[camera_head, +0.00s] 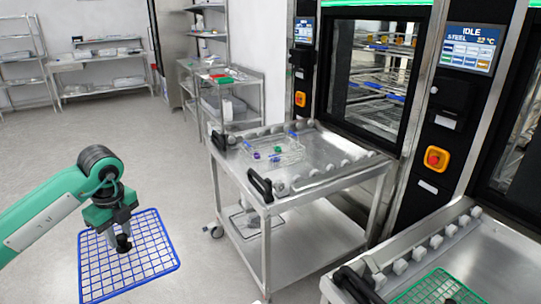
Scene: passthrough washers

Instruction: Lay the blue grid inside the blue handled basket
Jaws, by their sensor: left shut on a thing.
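A blue grid (150,262) with a blue rim and pale mesh hangs in the lower left of the head view. My left gripper (123,243) is shut on the blue grid and holds it above the grey floor. On the steel cart in the middle stands a small wire basket (288,152) with blue parts at its handles and a few small coloured items in it. The grid is well apart from this basket, to its left and nearer. My right gripper is not in view.
The steel cart (330,180) has black handles and a lower shelf. Another cart (415,262) at lower right carries a green grid (437,288). Washers with glass doors (372,70) stand behind. Shelving lines the back wall. The floor at left is clear.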

